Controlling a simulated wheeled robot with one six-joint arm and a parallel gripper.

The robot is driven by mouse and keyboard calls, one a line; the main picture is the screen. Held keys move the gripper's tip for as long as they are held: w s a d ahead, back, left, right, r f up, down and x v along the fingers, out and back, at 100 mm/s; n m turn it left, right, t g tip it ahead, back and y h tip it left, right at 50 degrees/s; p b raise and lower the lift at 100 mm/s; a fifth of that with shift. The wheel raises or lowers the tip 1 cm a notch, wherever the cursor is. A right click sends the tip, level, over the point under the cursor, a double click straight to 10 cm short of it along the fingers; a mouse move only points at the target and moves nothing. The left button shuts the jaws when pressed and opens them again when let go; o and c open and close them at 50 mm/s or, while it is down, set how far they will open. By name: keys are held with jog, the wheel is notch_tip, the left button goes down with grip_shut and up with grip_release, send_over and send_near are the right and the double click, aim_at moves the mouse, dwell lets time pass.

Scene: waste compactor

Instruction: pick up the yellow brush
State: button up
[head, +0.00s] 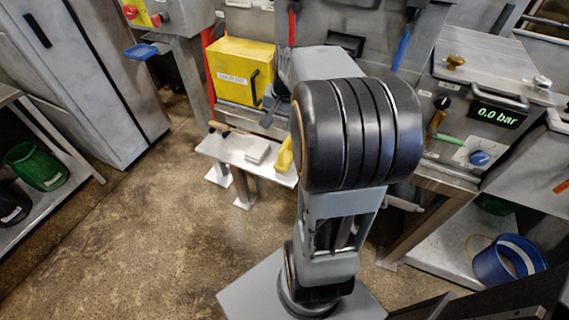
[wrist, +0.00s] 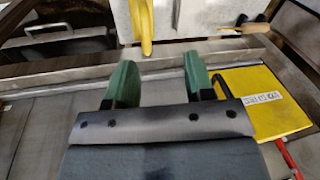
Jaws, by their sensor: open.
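A yellow object that looks like the brush (head: 284,156) stands or leans at the right end of a small metal bench, partly covered by my arm in the head view. In the wrist view a curved yellow strip (wrist: 142,26), probably the same brush, comes down from the top edge over a pale surface. My gripper (wrist: 160,64) has two green fingers set wide apart with nothing between them. The yellow strip lies beyond the fingertips, slightly left of the middle of the gap. My gripper is hidden behind my arm in the head view.
The small bench (head: 228,150) also holds a pale block (head: 257,151) and a wooden-handled tool (head: 219,127). A yellow box (head: 238,72) sits behind it. A pressure panel reading 0.0 bar (head: 497,112) and a blue bucket (head: 508,260) are at right. The floor at left is clear.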

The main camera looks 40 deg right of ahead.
jog(key=m+b, duration=0.1)
jog(key=m, duration=0.1)
send_near(286, 142)
jog(key=f, duration=0.4)
jog(key=w+f, duration=0.1)
jog(key=f, duration=0.1)
jog(key=shift+a+f+b, duration=0.1)
jog(key=shift+f+b, duration=0.05)
jog(key=shift+b, duration=0.25)
jog(key=shift+w+a+f+b, duration=0.15)
jog(key=shift+f, duration=0.9)
jog(key=shift+w+a+f+b, duration=0.1)
jog(key=shift+w+f, duration=0.1)
jog(key=shift+f, duration=0.85)
jog(key=shift+w+a+f+b, duration=0.15)
jog(key=shift+f, duration=0.9)
jog(key=shift+c, duration=0.2)
grip_shut()
